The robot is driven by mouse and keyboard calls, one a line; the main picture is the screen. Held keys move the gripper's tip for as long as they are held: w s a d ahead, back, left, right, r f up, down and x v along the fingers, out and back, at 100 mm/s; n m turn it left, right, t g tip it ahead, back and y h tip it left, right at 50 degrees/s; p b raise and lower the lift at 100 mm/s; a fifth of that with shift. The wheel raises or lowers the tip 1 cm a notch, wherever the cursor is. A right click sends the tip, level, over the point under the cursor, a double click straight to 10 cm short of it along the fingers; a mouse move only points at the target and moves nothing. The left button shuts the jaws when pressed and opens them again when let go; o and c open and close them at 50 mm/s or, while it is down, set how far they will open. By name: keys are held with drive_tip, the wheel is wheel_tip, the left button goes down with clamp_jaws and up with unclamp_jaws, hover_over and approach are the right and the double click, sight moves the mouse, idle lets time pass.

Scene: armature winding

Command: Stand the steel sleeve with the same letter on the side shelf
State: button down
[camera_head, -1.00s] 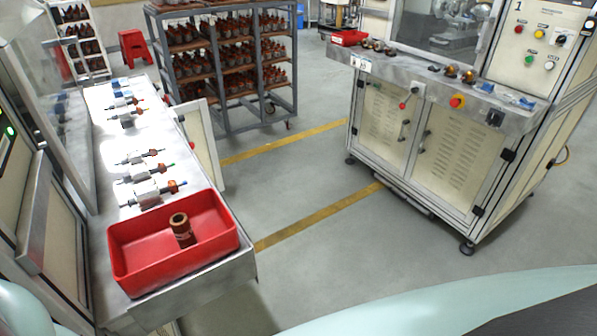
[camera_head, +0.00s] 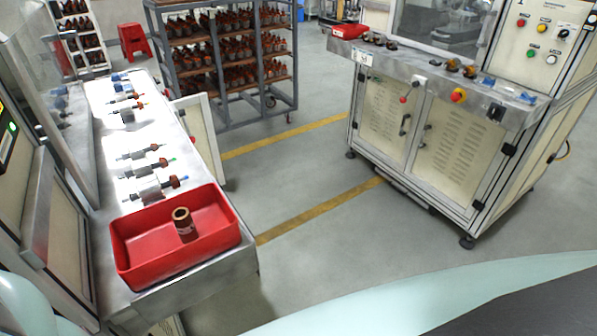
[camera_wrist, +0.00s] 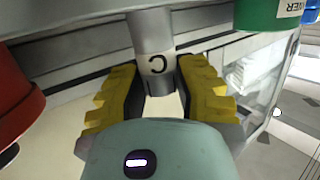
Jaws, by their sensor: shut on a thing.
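In the wrist view a grey steel sleeve (camera_wrist: 152,35) with a black letter C, which looks turned in the picture, stands between the yellow fingers of my gripper (camera_wrist: 157,75). My gripper is not in the head view. In that view a brown sleeve-like piece (camera_head: 182,222) stands upright in a red tray (camera_head: 128,262); no letter can be read on it. I cannot tell which surface is the side shelf.
In the wrist view a red object (camera_wrist: 15,95) is close on the left and a green labelled object (camera_wrist: 262,14) at upper right. In the head view several armatures (camera_head: 150,189) lie behind the tray on the bench (camera_head: 205,270). A machine cabinet (camera_head: 450,160) stands right; floor between is clear.

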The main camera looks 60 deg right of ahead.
drive_tip(key=c, duration=0.8)
unclamp_jaws()
drive_tip(key=shift+r+p, duration=0.15)
drive_tip(key=shift+p, duration=0.15)
drive_tip(key=shift+s, duration=0.1)
drive_tip(key=shift+b+v, duration=2.35)
drive_tip(key=shift+v, duration=3.55)
